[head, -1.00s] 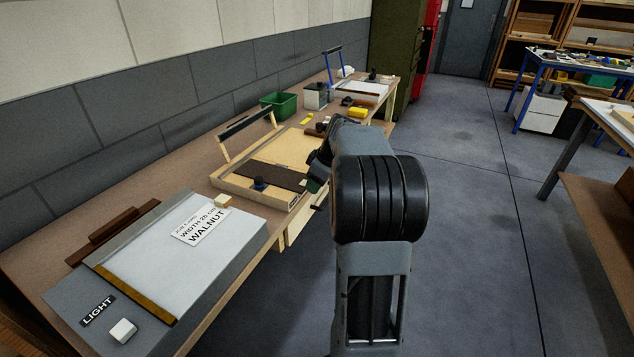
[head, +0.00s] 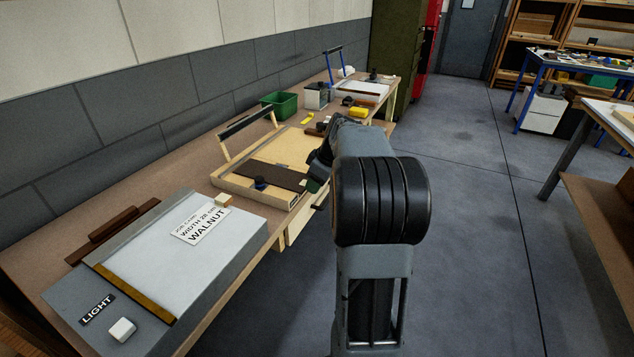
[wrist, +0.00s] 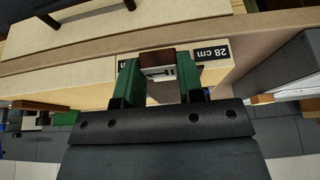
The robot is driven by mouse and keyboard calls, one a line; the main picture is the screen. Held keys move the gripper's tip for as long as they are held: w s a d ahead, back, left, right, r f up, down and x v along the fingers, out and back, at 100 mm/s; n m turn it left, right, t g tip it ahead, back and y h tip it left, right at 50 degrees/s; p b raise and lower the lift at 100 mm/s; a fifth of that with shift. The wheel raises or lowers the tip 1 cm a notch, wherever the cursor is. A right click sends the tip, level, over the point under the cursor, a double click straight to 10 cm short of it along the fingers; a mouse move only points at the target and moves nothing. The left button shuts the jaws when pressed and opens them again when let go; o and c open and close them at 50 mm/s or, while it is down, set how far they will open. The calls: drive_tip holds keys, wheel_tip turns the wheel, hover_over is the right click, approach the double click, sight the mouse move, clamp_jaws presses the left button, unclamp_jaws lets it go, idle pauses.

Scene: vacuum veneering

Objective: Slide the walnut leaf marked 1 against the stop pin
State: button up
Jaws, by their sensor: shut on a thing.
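My gripper (head: 318,186) is at the tray's right side, by the strip's right end, partly hidden by my arm. In the wrist view its green fingers (wrist: 157,82) are shut on a small brown-topped piece (wrist: 157,57) with a pale, dark-marked face. I cannot tell whether this piece belongs to the walnut leaf. I cannot make out the stop pin.
A light box (head: 215,255) with a walnut "width 28 cm" card (head: 200,224) stands nearer on the bench. A raised bar (head: 245,125) stands behind the tray. A green bin (head: 279,104) is farther back. The floor right of my arm is clear.

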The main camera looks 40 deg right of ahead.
drive_tip(key=o, duration=1)
drive_tip(key=p+v, duration=0.2)
drive_tip(key=v, duration=1.2)
drive_tip(key=s+a+f+m+h+p, duration=0.1)
drive_tip(key=s+a+f+m+p, duration=0.2)
drive_tip(key=f+m, duration=0.4)
drive_tip(key=s+a+r+p, duration=0.1)
drive_tip(key=s+a+p, duration=0.2)
drive_tip(key=a, duration=0.8)
drive_tip(key=s+a+r+n+h+p, duration=0.1)
drive_tip(key=s+a+p, duration=0.2)
drive_tip(key=s+a, duration=0.4)
drive_tip(key=shift+a+r+n, duration=0.25)
drive_tip(key=shift+a+n, duration=0.05)
drive_tip(key=shift+a, duration=1.8)
